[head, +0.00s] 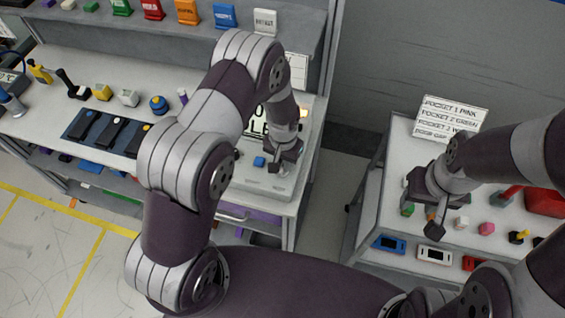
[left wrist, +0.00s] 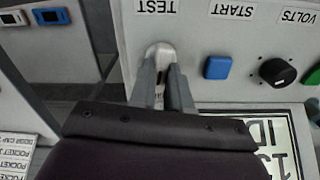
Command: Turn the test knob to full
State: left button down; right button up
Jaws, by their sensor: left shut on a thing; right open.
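The grey test knob (left wrist: 160,50) sits on the pale panel beside an upside-down TEST label (left wrist: 157,7) in the left wrist view. My left gripper (left wrist: 162,88) is shut on the knob, with one finger on each side. The fingers hide part of the knob, and I cannot read how far it is turned. In the head view my left gripper (head: 282,165) is over the right part of the dashboard module (head: 263,186), and the knob is hidden there. My right gripper (head: 434,226) is open above the right table.
A blue START button (left wrist: 217,67) and a black VOLTS knob (left wrist: 277,72) share the panel. The display (left wrist: 284,148) is partly hidden. The right table holds a sign (head: 449,117), small coloured blocks and a blue device (head: 389,243). A floor gap separates the tables.

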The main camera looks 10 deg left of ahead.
pick_arm(q)
jog(key=m, duration=0.2)
jog(key=m+b, duration=0.1)
jog(key=m, duration=0.1)
jog(key=shift+w+d+r+m, duration=0.1)
jog(key=shift+w+d+m, duration=0.1)
jog(key=shift+m, duration=0.1)
jog(key=shift+s+r+m+b, duration=0.1)
jog(key=shift+m+b, duration=0.4)
jog(key=shift+m, duration=1.4)
jog(key=c, duration=1.1)
grip_release()
jog(key=shift+s, duration=0.15)
notch_tip(320, 180, up, 13)
jog(key=b, duration=0.3)
jog(key=shift+f, duration=0.2)
